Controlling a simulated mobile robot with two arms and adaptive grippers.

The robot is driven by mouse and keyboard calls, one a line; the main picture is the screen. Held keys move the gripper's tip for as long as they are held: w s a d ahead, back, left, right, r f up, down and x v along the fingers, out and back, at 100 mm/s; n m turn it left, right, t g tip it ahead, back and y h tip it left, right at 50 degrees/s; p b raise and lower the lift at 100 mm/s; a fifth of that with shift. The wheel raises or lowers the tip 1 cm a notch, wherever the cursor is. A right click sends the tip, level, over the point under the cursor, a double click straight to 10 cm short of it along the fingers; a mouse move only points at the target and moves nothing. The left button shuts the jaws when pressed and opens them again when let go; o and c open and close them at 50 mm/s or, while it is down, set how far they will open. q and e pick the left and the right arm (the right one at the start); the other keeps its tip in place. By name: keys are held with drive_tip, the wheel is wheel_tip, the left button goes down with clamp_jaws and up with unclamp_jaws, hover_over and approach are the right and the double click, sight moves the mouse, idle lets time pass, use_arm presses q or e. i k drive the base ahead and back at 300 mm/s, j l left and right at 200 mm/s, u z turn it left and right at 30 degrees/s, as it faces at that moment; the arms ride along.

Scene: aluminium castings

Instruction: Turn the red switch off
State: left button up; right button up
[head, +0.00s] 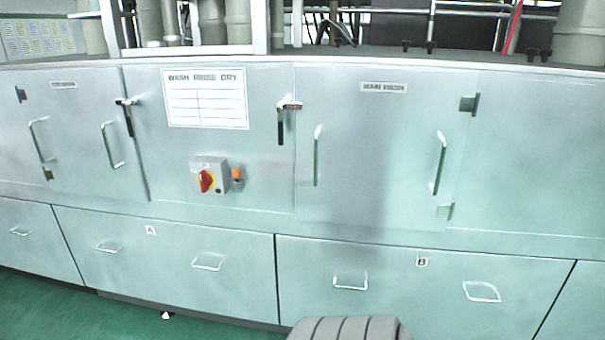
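The red switch (206,181) is a red rotary handle on a yellow disc. It sits on a small grey box (221,168) fixed to the front panel of a large metal machine. The handle looks tilted a little from upright; I cannot read any on or off marking. An orange-topped part (237,174) sticks out just right of the box. Neither of my grippers shows in the head view.
The machine front (360,200) has doors with bar handles (438,162), latches (281,122) and lower drawers with handles (208,263) that stick out. A white label sheet (205,97) is above the switch. Green floor (70,310) is clear at lower left. Pipes stand on top.

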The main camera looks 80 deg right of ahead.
sight(205, 180)
drive_tip(key=z, duration=1.8)
